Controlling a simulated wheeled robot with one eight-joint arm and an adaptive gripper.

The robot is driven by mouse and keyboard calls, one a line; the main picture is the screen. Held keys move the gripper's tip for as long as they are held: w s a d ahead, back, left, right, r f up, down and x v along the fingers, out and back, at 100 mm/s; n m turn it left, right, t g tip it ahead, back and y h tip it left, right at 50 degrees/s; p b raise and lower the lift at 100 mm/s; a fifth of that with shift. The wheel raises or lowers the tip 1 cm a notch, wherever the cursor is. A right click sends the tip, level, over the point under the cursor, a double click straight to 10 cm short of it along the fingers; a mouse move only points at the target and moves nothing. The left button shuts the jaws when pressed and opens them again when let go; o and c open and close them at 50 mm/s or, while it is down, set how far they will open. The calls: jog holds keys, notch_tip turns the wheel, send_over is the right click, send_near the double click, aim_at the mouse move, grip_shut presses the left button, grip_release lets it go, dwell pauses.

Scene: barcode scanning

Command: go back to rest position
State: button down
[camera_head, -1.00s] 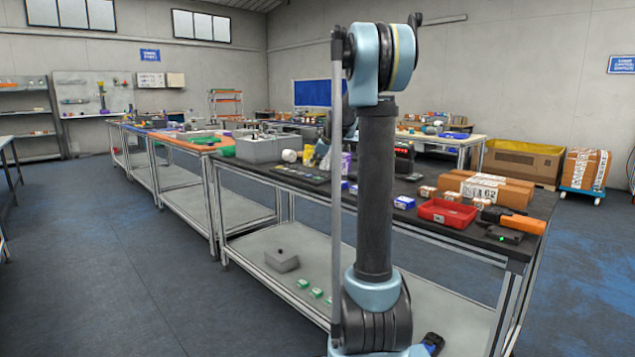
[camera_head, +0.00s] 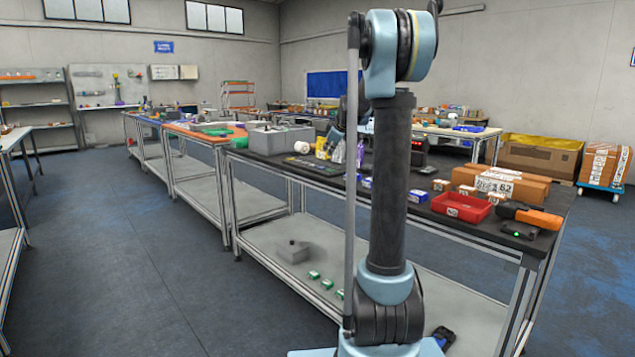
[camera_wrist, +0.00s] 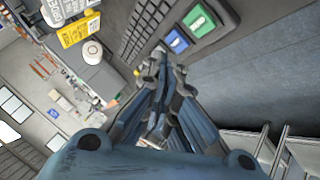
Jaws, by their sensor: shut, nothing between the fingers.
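My gripper (camera_wrist: 158,62) shows in the wrist view with its fingertips together and nothing between them. Past the fingertips lie a blue box (camera_wrist: 177,41) and a green box (camera_wrist: 199,20) on the dark tabletop. In the head view my arm stands upright in front of the workbench (camera_head: 455,232); it hides part of the bench, and my gripper cannot be made out clearly there. An orange and black scanner (camera_head: 529,216) lies at the bench's right end.
A red tray (camera_head: 461,207), cardboard boxes (camera_head: 505,185) and small boxes (camera_head: 418,196) are on the bench. A grey bin (camera_head: 280,140) stands farther along it. Open floor (camera_head: 120,265) lies to the left. A boxed cart (camera_head: 603,167) stands at the back right.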

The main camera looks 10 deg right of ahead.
jog(key=s+a+f+m+g+h, duration=0.1)
jog(key=s+f+m+g, duration=0.2)
jog(key=s, duration=1.2)
jog(key=s+f+m, duration=0.3)
jog(key=s+f, duration=0.2)
jog(key=s, duration=1)
jog(key=s+f+m+g, duration=0.1)
jog(key=s+f+m, duration=0.1)
jog(key=s+f, duration=0.3)
jog(key=s+d+f+m+g+h, duration=0.1)
jog(key=s+f, duration=0.4)
jog(key=s, duration=0.7)
jog(key=s+d+f+m+g, duration=0.1)
jog(key=s+f+m, duration=0.2)
jog(key=s+f, duration=0.3)
jog(key=shift+s+h, duration=0.4)
jog(key=shift+s, duration=0.8)
